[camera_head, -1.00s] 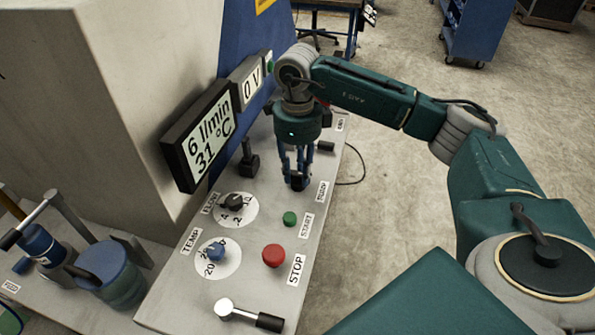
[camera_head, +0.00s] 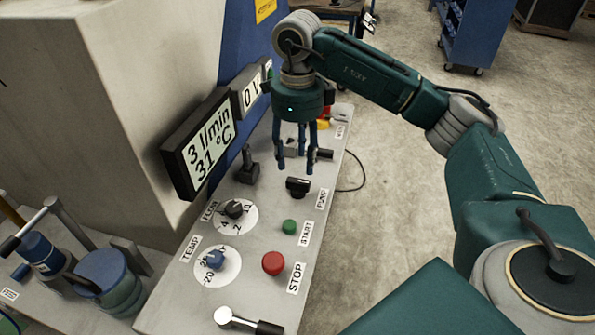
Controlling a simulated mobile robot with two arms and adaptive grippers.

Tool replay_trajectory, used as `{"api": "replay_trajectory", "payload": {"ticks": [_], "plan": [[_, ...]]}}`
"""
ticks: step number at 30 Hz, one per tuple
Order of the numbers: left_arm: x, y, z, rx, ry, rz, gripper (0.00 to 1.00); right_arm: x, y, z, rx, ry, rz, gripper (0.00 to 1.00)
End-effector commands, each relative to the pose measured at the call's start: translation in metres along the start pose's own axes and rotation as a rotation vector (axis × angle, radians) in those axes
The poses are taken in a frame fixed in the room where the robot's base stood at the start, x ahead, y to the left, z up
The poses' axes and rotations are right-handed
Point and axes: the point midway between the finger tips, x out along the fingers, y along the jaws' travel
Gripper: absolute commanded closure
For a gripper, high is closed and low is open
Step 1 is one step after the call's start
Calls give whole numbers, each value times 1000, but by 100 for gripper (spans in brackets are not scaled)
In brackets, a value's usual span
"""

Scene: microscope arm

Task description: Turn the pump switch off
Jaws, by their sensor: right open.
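The pump switch (camera_head: 298,187) is a black knob on the grey control panel (camera_head: 262,215), beside the PUMP label. Its grip lies roughly crosswise in the picture. My right gripper (camera_head: 296,165) is open and empty, pointing down just above and behind the switch. Its blue fingers are apart and seem clear of the knob. The display (camera_head: 205,143) reads 3 l/min and 31 °C. My left gripper is not in view.
The panel also holds a green START button (camera_head: 289,227), a red STOP button (camera_head: 273,263), a FLOW dial (camera_head: 234,209), a TEMP dial (camera_head: 215,259) and a black lever (camera_head: 248,170). Open floor lies to the right.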

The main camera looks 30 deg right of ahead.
Motion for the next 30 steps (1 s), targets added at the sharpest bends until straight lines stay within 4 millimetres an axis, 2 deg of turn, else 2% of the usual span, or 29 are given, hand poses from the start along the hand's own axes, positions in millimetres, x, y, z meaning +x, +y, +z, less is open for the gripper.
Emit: {"api": "replay_trajectory", "payload": {"ticks": [3,9,30], "plan": [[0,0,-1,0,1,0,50,-24,-1,1,1,-3,-2,54],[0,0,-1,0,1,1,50,-45,0,0,1,-2,-1,54],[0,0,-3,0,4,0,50,-49,0,0,1,0,0,54]]}}
